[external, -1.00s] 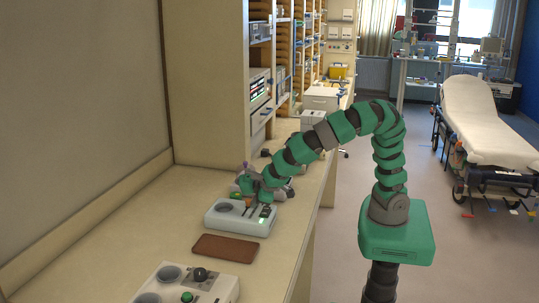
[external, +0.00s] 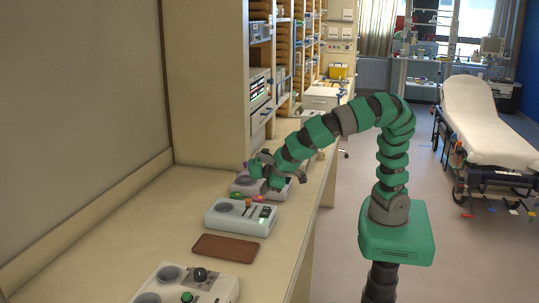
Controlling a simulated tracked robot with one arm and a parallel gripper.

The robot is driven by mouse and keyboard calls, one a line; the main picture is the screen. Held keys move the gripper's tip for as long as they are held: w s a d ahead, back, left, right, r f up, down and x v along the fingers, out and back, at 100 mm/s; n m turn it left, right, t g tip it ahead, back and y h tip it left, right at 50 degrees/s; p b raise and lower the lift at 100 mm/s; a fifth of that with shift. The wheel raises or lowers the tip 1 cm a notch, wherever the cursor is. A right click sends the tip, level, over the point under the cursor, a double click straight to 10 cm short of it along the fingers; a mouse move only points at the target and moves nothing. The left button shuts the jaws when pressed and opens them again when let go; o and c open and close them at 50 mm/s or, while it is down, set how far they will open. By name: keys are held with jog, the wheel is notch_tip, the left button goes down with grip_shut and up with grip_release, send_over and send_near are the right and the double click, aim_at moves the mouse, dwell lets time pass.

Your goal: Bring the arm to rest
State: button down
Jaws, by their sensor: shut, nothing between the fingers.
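My green and grey arm arches from its base on the right over to the counter (external: 130,215) on the left. My gripper (external: 262,180) is at the arm's end, shut and empty, above the far grey device (external: 238,188). It partly covers that device, and I cannot tell whether it touches it. The fingertips are small and hard to make out.
A white device (external: 232,224) with a round dish stands nearer, then a brown pad (external: 226,248) and a front device (external: 222,290) with black and green knobs. Shelves (external: 285,60) rise behind. A stretcher (external: 485,115) stands at right; the floor between is clear.

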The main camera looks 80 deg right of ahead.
jog(key=w+d+r+m+t+y, duration=0.1)
jog(key=w+d+r, duration=0.15)
jog(key=r, duration=0.45)
jog(key=w+d+r+m+t+y, duration=0.1)
jog(key=w+d+r, duration=0.1)
jog(key=d+r, duration=0.3)
jog(key=s+d+r+m+t, duration=0.1)
jog(key=s+d+r+t, duration=0.1)
jog(key=d+r, duration=0.6)
jog(key=s+d+r+m+t, duration=0.1)
jog(key=d+r+t, duration=0.25)
jog(key=r, duration=0.85)
jog(key=s+d+r+t, duration=0.2)
jog(key=d+r, duration=0.5)
jog(key=r, duration=0.4)
notch_tip(320, 180, down, 26)
jog(key=b, duration=2.5)
jog(key=shift+r+y, duration=0.15)
jog(key=shift+y, duration=0.25)
jog(key=shift+w+d, duration=0.1)
